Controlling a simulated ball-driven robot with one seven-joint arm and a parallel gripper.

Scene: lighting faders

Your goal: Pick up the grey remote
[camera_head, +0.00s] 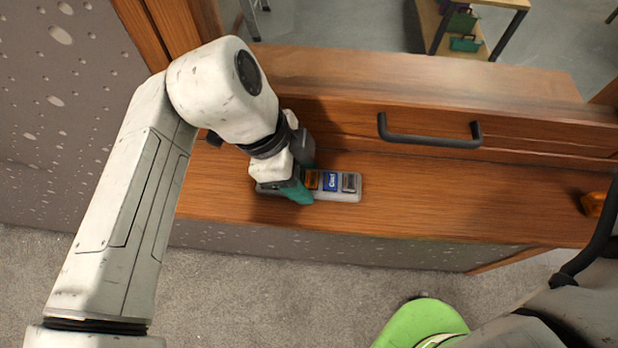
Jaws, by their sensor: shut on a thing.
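The grey remote (352,187) lies lengthwise on the wooden ledge in the head view. Its right part shows, with an orange-brown patch, a blue label and a dark patch on top. My gripper (305,182) reaches down over its left part, with teal fingers around it. The gripper is shut on the remote. The fingers and wrist hide much of the remote's left part. I cannot tell whether the remote is lifted off the ledge.
A wooden panel with a dark bar handle (430,139) rises behind the ledge (450,200). An orange-brown object (593,204) sits at the ledge's right end. The ledge between it and the remote is clear. Grey carpet (250,290) lies in front.

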